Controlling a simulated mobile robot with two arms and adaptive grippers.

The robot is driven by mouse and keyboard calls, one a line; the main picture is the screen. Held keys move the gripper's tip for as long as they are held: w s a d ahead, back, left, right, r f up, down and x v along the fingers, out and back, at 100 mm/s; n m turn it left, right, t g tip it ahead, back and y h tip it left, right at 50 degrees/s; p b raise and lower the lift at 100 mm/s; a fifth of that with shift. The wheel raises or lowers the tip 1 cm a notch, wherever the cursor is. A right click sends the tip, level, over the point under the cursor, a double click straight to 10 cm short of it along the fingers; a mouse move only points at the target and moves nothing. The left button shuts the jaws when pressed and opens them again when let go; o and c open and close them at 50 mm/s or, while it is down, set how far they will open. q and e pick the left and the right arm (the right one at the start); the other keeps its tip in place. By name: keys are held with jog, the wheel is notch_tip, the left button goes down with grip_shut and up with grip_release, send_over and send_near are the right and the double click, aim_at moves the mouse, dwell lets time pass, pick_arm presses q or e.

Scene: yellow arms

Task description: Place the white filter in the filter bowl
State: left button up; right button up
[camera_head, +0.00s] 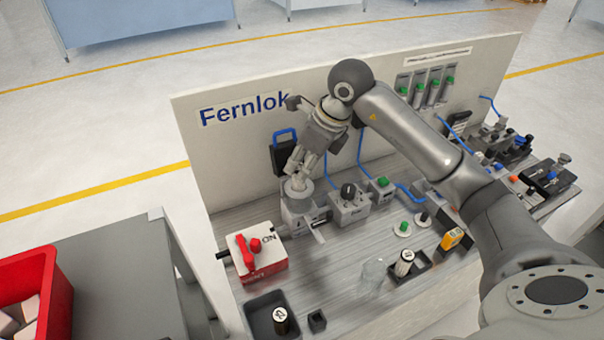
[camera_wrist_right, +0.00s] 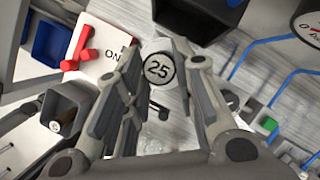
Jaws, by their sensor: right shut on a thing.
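My right gripper (camera_head: 298,172) reaches down in front of the panel, over a grey fixture (camera_head: 297,213). A white cylinder with a dark top (camera_head: 404,263) stands in a black tray at the right. Another labelled cylinder (camera_head: 280,318) is in a black bin at the front. A clear bowl (camera_head: 374,274) stands on the bench. My left gripper is out of view.
A white block with a red lever (camera_head: 260,252) stands left of the fixture. Grey units with blue hoses (camera_head: 349,206) stand to its right. The Fernlok panel (camera_head: 220,140) rises close behind the gripper. A red crate (camera_head: 42,295) is at the far left.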

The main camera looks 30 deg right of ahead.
aim_at(303, 192)
notch_tip(303, 192, down, 3)
jog(key=shift+s+f+p, duration=0.1)
jog(key=shift+p, duration=0.25)
jog(key=shift+f, duration=0.25)
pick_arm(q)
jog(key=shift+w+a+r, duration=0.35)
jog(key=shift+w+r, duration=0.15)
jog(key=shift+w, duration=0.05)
pick_arm(e)
jog(key=shift+f, duration=0.15)
jog(key=o, duration=1)
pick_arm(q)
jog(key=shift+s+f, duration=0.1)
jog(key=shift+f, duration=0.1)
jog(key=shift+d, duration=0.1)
